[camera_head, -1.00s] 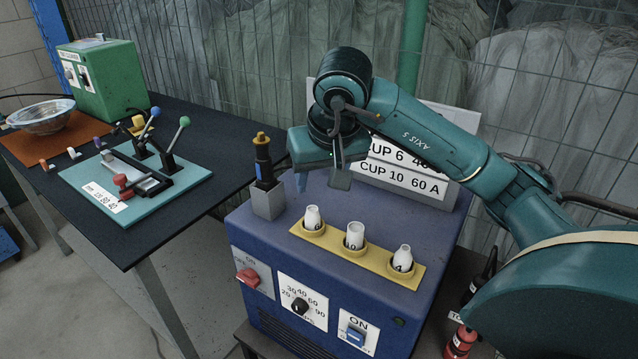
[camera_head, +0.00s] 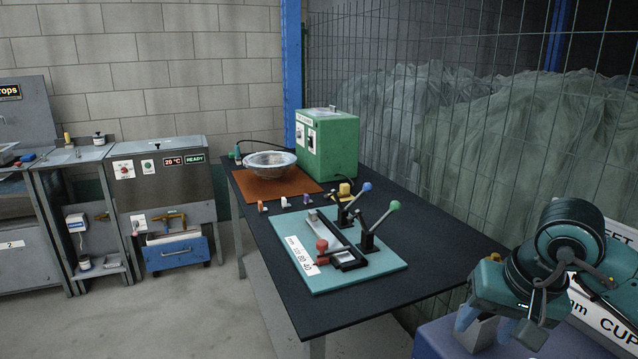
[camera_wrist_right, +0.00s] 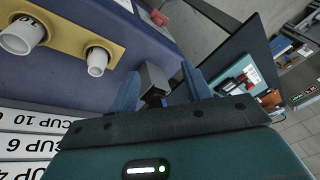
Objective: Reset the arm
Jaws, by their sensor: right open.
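My right gripper (camera_head: 500,326) is at the lower right of the head view, pointing down over the blue cabinet (camera_head: 440,340). In the wrist view its two blue fingers (camera_wrist_right: 160,92) are spread apart. They hold nothing that I can see. A grey block (camera_wrist_right: 153,78) shows beyond and between the fingers; in the head view the block (camera_head: 478,332) is partly hidden by the gripper. An orange-yellow cap (camera_head: 494,256) shows just behind the wrist. My left gripper is not in view.
A black table (camera_head: 400,292) holds a teal lever fixture (camera_head: 385,262), a glass bowl (camera_head: 270,161) and a green box (camera_head: 335,145). A wire fence (camera_head: 420,150) stands behind. Floor is clear at left.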

